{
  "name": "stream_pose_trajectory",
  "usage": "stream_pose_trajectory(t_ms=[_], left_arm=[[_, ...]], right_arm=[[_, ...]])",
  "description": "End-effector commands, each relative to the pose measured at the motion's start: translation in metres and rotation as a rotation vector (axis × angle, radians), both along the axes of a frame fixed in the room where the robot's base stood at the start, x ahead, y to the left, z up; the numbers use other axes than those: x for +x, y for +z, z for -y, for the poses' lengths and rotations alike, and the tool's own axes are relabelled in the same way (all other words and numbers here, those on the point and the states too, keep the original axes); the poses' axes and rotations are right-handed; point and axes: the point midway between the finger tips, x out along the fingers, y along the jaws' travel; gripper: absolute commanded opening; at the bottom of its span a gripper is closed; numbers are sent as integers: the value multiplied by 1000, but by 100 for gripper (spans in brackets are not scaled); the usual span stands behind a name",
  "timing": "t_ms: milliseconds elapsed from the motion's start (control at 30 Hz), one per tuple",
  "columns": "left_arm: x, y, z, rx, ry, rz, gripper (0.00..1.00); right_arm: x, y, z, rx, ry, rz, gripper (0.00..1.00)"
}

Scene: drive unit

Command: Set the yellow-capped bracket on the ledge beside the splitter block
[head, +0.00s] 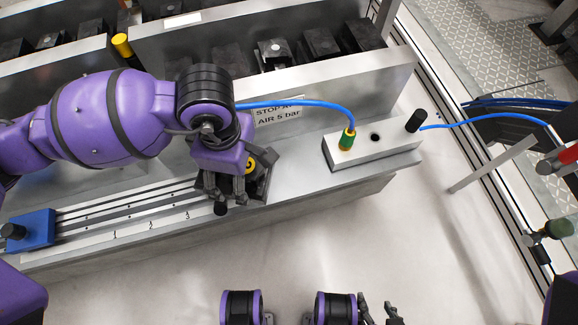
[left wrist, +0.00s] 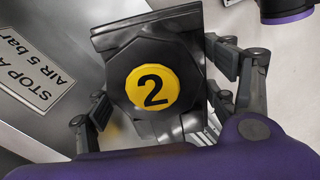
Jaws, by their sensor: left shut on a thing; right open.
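The bracket (left wrist: 148,46) is dark, with a yellow cap (left wrist: 152,89) marked 2 in the left wrist view. In the head view it is partly hidden under my left gripper (head: 234,196), with part of its dark body (head: 262,183) showing. My left gripper is shut on it, fingers on both sides in the left wrist view. The bracket is over the ledge (head: 296,170), between the rails and the splitter block; I cannot tell if it touches the ledge. The pale splitter block (head: 378,147) sits on the ledge to the right. My right gripper (head: 380,312) is open and empty at the bottom edge.
A blue hose (head: 300,103) runs from my left wrist area to the block's green fitting (head: 347,139). Another leaves the block rightward. A sign (head: 278,112) stands behind the ledge. A blue slide block (head: 30,232) sits at the rails' left end. Bare ledge lies between bracket and block.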

Motion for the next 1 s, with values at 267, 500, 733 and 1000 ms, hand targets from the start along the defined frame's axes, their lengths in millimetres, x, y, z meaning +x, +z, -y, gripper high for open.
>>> stream_pose_trajectory(t_ms=[267,500,733,1000], left_arm=[[1,-14,8,-3,533,3,15],[6,-20,10,-3,959,4,15],[9,-21,10,-3,1197,2,15],[13,-23,14,-4,1256,0,15]], right_arm=[[1,0,0,0,1,1,43],[1,0,0,0,1,1,43],[1,0,0,-1,1,0,43],[0,-2,0,-1,1,-1,43]])
